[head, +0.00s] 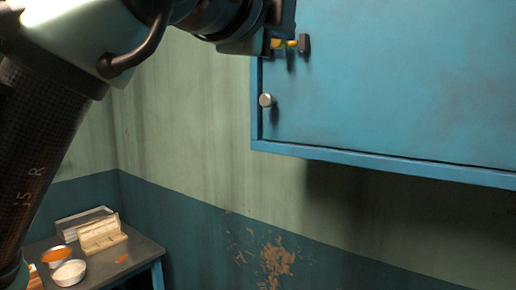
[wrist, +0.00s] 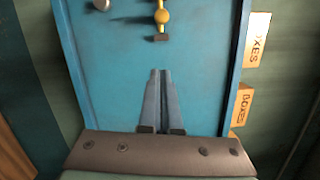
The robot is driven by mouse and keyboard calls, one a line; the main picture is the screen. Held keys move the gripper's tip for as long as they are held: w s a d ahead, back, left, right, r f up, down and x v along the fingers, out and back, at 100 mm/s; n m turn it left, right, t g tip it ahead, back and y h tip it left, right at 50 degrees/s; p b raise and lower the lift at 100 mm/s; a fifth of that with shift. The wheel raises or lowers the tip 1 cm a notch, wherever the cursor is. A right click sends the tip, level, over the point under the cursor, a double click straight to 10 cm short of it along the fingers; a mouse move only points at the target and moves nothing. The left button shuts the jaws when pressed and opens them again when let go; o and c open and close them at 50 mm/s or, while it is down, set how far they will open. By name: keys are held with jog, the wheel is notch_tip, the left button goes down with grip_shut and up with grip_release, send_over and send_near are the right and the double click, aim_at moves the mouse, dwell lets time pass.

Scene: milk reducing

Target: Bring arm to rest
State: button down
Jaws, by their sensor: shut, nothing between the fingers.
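My arm crosses the upper left of the head view, and its end is cut off by the top edge beside the blue cabinet. In the wrist view my gripper (wrist: 160,76) has its two fingers together with nothing between them. The fingers appear in front of the blue cabinet door (wrist: 205,75), apart from the yellow fitting with a dark end (wrist: 162,17). I cannot tell how far the fingertips are from the door. The fingertips are not visible in the head view.
The blue wall cabinet (head: 400,85) has a round knob (head: 265,100) and a yellow fitting (head: 291,43). Boxes (wrist: 257,40) show beside it in the wrist view. A low table (head: 143,250) at lower left bears an orange-filled bowl (head: 57,257), a white-filled bowl (head: 69,272) and a wooden holder (head: 101,234).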

jog(key=s+a+f+n+t+y+b, duration=0.1)
jog(key=s+f+n+t+y, duration=0.3)
jog(key=s+n, duration=0.3)
jog(key=s+a+f+n+t+y, duration=0.2)
jog(key=s+f+n+t+y, duration=0.2)
jog(key=n, duration=1.3)
jog(key=s+t, duration=0.2)
jog(key=s, duration=0.2)
jog(key=shift+s+a+f+n+t+b, duration=0.25)
jog(key=shift+s+f+n+t+b, duration=0.05)
jog(key=shift+b, duration=0.05)
